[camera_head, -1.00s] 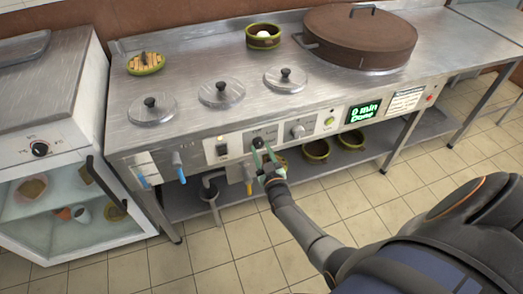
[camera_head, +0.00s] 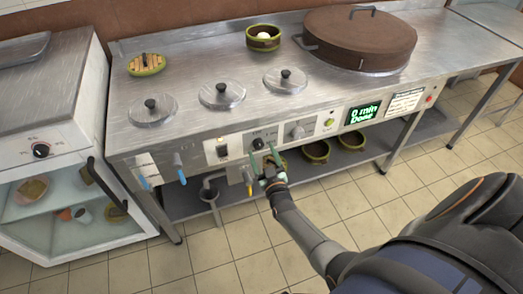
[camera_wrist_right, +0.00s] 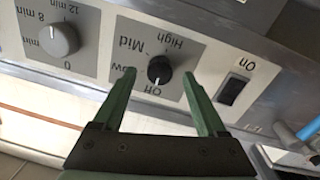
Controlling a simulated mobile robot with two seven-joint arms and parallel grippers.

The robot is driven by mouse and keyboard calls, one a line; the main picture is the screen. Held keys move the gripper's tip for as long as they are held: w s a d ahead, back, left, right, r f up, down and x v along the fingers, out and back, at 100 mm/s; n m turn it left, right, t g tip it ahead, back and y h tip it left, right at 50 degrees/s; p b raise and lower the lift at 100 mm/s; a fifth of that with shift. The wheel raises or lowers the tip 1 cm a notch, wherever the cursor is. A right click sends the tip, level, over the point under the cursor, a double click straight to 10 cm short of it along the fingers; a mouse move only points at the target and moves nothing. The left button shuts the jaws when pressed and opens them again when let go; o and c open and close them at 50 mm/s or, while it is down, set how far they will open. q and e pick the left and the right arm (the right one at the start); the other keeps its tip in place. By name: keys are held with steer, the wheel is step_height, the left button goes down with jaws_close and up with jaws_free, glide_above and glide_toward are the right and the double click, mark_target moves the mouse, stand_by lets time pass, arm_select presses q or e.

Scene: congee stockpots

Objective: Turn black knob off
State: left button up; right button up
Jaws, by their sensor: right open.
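The black knob (camera_head: 257,143) is on the front panel of the steel counter. In the right wrist view, upside down, the black knob (camera_wrist_right: 159,69) sits among the labels Off, Low, Mid and High. A pale mark on its lower edge seems to point toward Off. My right gripper (camera_head: 262,152) is open just in front of the panel. In the wrist view its green fingertips (camera_wrist_right: 158,74) are spread on either side of the knob, with gaps between; I cannot tell how far off the panel they are. My left gripper is not in view.
A grey timer knob (camera_wrist_right: 59,40) and a black On switch (camera_wrist_right: 232,91) flank the black knob. A lit display (camera_head: 362,113) reads "0 min Done". Blue-handled taps (camera_head: 180,170) hang below the panel. Lidded pots (camera_head: 222,95) and a large brown lid (camera_head: 360,38) are on top.

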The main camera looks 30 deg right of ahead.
arm_select(q)
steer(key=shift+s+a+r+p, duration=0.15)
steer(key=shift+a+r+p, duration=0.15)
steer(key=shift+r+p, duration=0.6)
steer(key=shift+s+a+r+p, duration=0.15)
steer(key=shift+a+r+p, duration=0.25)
steer(key=shift+p, duration=0.8)
arm_select(e)
steer(key=v, duration=1.1)
steer(key=shift+s, duration=0.2)
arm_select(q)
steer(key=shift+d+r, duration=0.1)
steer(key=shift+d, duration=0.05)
arm_select(e)
steer(key=shift+a+r, duration=0.1)
